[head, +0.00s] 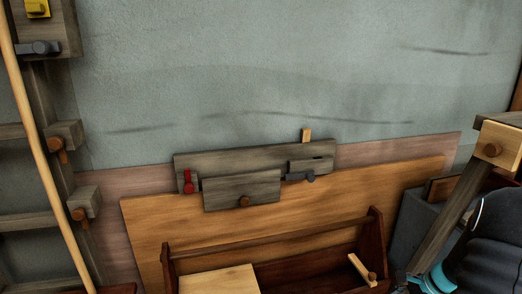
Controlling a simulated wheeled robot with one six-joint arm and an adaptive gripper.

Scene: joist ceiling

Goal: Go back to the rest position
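My gripper is not in view in the head picture. A dark rounded part with a cyan band at the lower right corner looks like a link of my own arm. It hides part of what stands behind it. No held thing can be seen.
A grey wooden board (240,190) with small fittings is at the middle, before leaning wooden panels (143,222). A dark red-brown tote with a handle bar (270,241) stands below. Grey wooden framing (38,90) and a pale pole (47,180) are left. A slanted post (446,221) stands right.

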